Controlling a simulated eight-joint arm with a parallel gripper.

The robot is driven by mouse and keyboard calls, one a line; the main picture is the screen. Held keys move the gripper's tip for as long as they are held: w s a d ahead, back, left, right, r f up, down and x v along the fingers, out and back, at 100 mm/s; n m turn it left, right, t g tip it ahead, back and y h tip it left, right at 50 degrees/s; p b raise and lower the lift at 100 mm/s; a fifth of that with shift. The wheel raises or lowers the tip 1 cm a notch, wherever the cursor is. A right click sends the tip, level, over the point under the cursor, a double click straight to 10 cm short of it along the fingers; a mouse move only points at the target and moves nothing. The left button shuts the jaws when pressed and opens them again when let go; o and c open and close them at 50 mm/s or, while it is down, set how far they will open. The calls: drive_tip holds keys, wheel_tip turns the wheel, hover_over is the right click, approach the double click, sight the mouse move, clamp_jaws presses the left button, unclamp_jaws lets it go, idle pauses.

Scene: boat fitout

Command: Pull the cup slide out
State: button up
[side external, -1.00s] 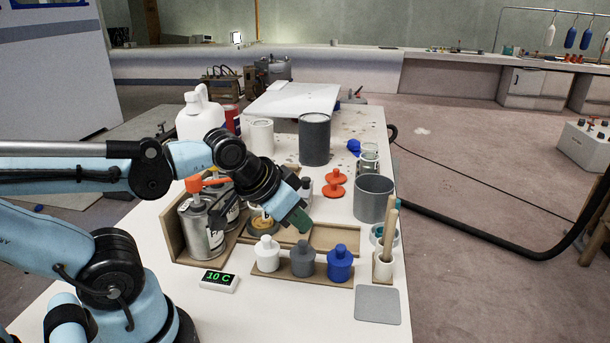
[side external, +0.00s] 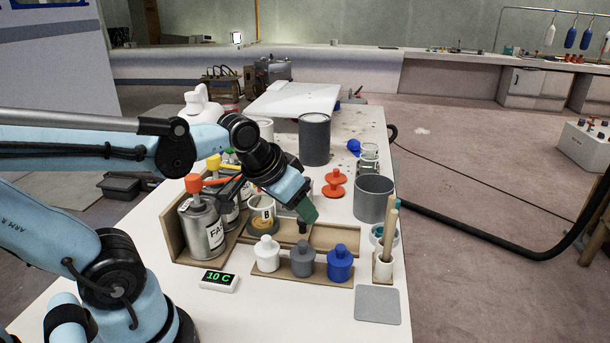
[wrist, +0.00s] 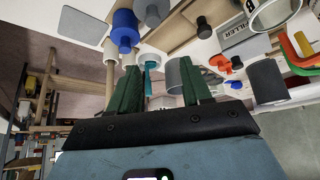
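The cup slide (side external: 284,237) is a tan wooden strip in a shallow wooden frame on the white table, in the middle of the side view. A dark knob (side external: 303,226) stands on it and also shows in the wrist view (wrist: 204,27). A pale cup marked B (side external: 262,211) stands at its left end on a dark round base. My gripper (side external: 308,213) has green fingers and hangs above the slide, close to the knob. In the wrist view my gripper (wrist: 160,66) is open, its fingers apart with nothing held. Contact with the knob is not visible.
White (side external: 267,253), grey (side external: 303,260) and blue (side external: 340,263) bottles stand in front of the slide. Tins (side external: 202,232) stand left. A grey cup (side external: 374,198), brush holder (side external: 383,266) and orange lid (side external: 335,184) are right. A grey pad (side external: 377,304) lies front right.

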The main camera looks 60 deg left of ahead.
sight(277, 224)
drive_tip(key=w+a+n, duration=0.1)
drive_tip(key=a, duration=0.1)
drive_tip(key=w+a+n+g, duration=0.1)
drive_tip(key=a, duration=0.1)
drive_tip(key=w+a+y, duration=0.1)
drive_tip(key=a, duration=0.1)
drive_tip(key=shift+a+f+n+g, duration=0.2)
drive_tip(key=shift+a+n+g, duration=0.15)
drive_tip(key=shift+n+g, duration=0.05)
drive_tip(key=shift+a+x, duration=0.15)
drive_tip(key=shift+x, duration=1.95)
drive_tip(key=shift+a+x, duration=0.2)
drive_tip(key=shift+x, duration=1.9)
drive_tip(key=shift+a+x, duration=0.15)
drive_tip(key=shift+x, duration=1.9)
drive_tip(key=shift+s, duration=0.2)
clamp_jaws()
